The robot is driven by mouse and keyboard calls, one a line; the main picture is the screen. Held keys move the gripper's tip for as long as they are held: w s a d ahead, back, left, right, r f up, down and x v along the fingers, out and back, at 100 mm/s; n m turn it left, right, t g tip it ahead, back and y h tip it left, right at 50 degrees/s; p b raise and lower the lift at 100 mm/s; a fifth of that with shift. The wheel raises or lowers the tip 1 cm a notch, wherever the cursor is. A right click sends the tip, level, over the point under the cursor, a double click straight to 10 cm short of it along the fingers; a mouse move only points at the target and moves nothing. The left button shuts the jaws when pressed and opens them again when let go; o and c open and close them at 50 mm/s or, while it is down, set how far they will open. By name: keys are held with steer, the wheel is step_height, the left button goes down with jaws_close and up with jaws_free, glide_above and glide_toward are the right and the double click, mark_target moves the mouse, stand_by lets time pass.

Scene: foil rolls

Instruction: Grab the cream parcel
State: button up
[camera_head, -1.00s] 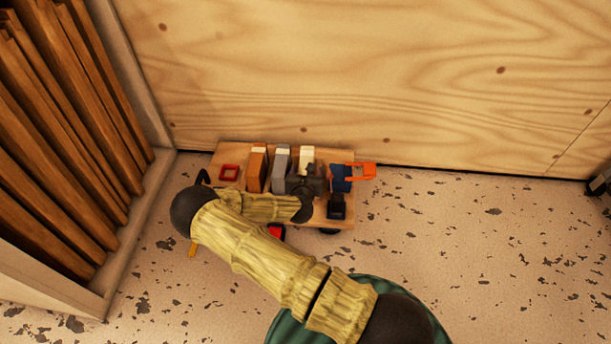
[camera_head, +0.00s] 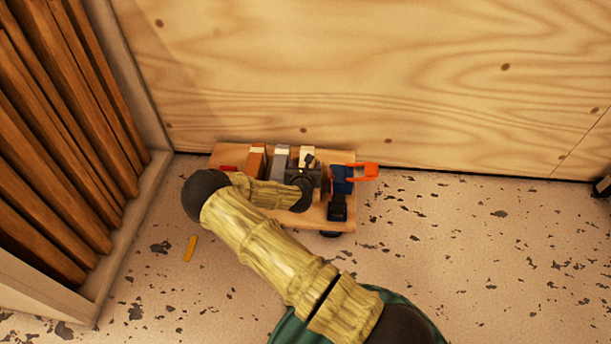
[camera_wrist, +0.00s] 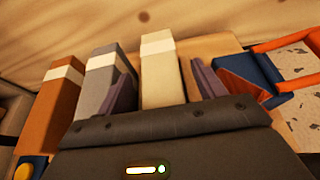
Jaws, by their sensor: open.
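The cream parcel (camera_wrist: 161,75) stands upright with a pale band near its top, in the middle of the wrist view. In the head view only its top (camera_head: 307,151) shows past my wrist. My gripper (camera_wrist: 162,75) is open, with one dark finger on each side of the parcel. The left finger lies between the cream parcel and a grey parcel (camera_wrist: 100,84). I cannot tell whether either finger touches the cream parcel. Its lower part is hidden behind my gripper's palm.
A brown parcel (camera_wrist: 62,102) stands left of the grey one. A blue item (camera_head: 341,178) and an orange frame (camera_head: 363,173) are close on the right. All are on a low wooden board (camera_head: 235,150) by the plywood wall (camera_head: 400,80). Slatted wood stands left.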

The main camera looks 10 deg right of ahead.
stand_by(0.4)
jaws_close()
steer(key=shift+r, duration=0.1)
steer(key=shift+r, duration=0.1)
step_height(320, 180, up, 10)
steer(key=p, duration=0.6)
steer(key=shift+p, duration=0.3)
stand_by(0.3)
